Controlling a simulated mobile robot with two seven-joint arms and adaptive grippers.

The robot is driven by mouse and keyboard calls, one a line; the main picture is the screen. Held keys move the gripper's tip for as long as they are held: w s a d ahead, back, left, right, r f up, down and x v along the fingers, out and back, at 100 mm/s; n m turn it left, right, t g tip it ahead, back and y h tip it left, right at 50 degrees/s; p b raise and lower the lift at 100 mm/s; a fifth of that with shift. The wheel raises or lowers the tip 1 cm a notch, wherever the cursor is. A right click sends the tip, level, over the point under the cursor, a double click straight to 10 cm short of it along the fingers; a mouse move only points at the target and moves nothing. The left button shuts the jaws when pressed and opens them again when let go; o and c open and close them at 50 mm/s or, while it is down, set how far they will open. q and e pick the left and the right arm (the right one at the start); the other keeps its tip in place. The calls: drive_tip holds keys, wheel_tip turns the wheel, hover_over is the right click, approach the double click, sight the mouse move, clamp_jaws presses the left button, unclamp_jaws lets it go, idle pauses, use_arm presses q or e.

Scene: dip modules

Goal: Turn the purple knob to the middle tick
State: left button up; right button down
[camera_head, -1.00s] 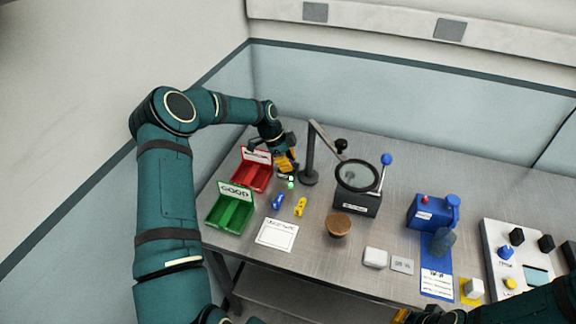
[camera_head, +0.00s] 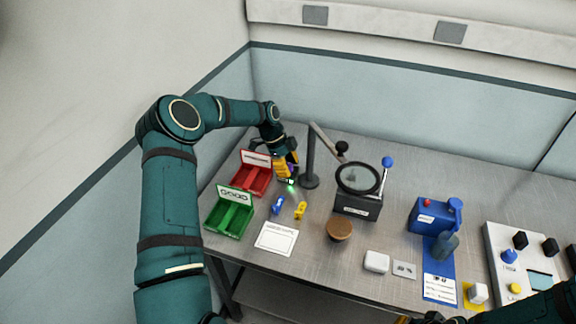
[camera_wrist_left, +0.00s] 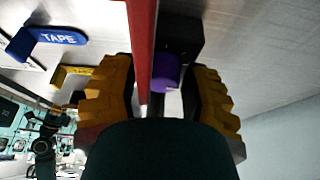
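The purple knob (camera_wrist_left: 166,72) shows in the left wrist view, on a black module (camera_wrist_left: 181,38). My left gripper (camera_wrist_left: 162,100) has its yellow fingers spread, one on each side of the knob in that view. I see no clear contact with the knob. In the head view the left gripper (camera_head: 287,176) is low beside the red bin, and it hides most of the module and its knob. A green light shows just below the fingers. The tick marks cannot be made out. My right gripper (camera_head: 405,319) is only partly visible at the bottom edge.
The red bin (camera_head: 252,183) is close beside the left gripper, and its wall crosses the wrist view. The lamp post (camera_head: 311,165) stands close on the right. A green bin (camera_head: 229,214) is nearer.

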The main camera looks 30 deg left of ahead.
use_arm(q)
drive_tip(key=shift+o, duration=0.6)
drive_tip(key=shift+a+r, duration=0.1)
drive_tip(key=v, duration=1.1)
drive_tip(key=shift+r, duration=0.45)
